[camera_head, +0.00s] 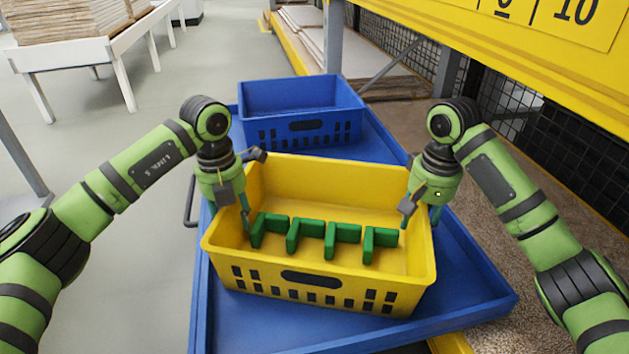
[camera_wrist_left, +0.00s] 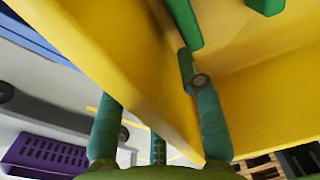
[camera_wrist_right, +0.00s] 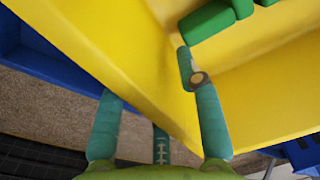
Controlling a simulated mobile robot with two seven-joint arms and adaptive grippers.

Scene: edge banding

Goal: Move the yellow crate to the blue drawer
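The yellow crate (camera_head: 320,170) holds several green L-shaped parts (camera_head: 333,238) in a row. It is over the flat blue drawer (camera_head: 250,325); I cannot tell whether it rests on it. My left gripper (camera_head: 245,200) is at the crate's left wall, and my right gripper (camera_head: 412,205) is at its right wall. In each wrist view the crate wall passes between the fingers, one finger inside the crate (camera_wrist_left: 205,110) (camera_wrist_right: 210,110). The outer fingertips are hidden behind the walls, so how firmly they close is unclear.
A blue crate (camera_head: 303,105) stands behind the yellow crate. A yellow shelf beam (camera_head: 520,50) and black mesh are at the right. A white table with stacked boards (camera_head: 75,40) is at the back left.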

